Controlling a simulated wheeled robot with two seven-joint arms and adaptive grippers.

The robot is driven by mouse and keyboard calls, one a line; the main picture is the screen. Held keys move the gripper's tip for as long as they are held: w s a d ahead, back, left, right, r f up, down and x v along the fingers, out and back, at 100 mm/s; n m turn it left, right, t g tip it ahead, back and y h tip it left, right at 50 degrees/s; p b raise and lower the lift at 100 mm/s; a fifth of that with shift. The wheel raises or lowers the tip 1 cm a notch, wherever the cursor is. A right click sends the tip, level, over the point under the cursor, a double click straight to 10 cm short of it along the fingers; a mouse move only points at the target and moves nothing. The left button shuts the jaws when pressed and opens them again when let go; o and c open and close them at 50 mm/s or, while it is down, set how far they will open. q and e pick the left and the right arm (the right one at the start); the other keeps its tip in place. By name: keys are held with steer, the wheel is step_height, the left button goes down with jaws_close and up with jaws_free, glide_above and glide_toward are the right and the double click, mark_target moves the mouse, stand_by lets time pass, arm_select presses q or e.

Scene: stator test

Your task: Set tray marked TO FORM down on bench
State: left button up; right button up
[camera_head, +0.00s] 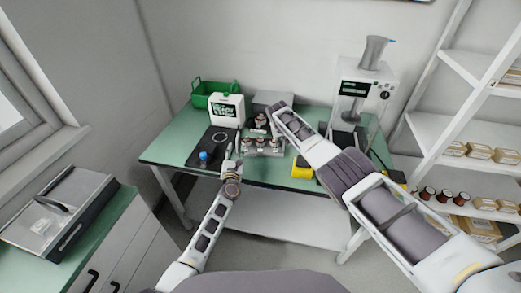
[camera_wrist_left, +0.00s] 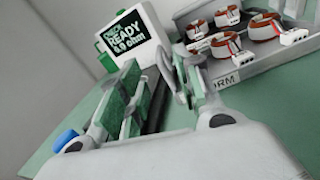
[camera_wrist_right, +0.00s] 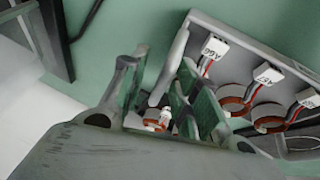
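The grey tray (camera_head: 262,153) holds several stators with copper windings and white tags. In the left wrist view its front label (camera_wrist_left: 225,80) is partly hidden, with "ORM" readable. The tray appears to be on the green bench; whether it touches everywhere I cannot tell. In the head view my right arm hides part of the tray.
A tester (camera_head: 226,110) reading READY stands behind, near a green basket (camera_head: 213,90). A dark mat (camera_head: 213,147) and blue-topped item (camera_head: 203,156) lie left. Shelves (camera_head: 455,120) stand far right.

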arm_select(q)
steer(key=shift+s+a, duration=0.2)
steer(key=shift+s, duration=1.85)
arm_select(e)
steer(key=shift+s+a+r, duration=0.15)
steer(key=shift+a+r, duration=0.05)
steer(key=shift+r, duration=0.25)
steer(key=v, duration=1.1)
stand_by(0.5)
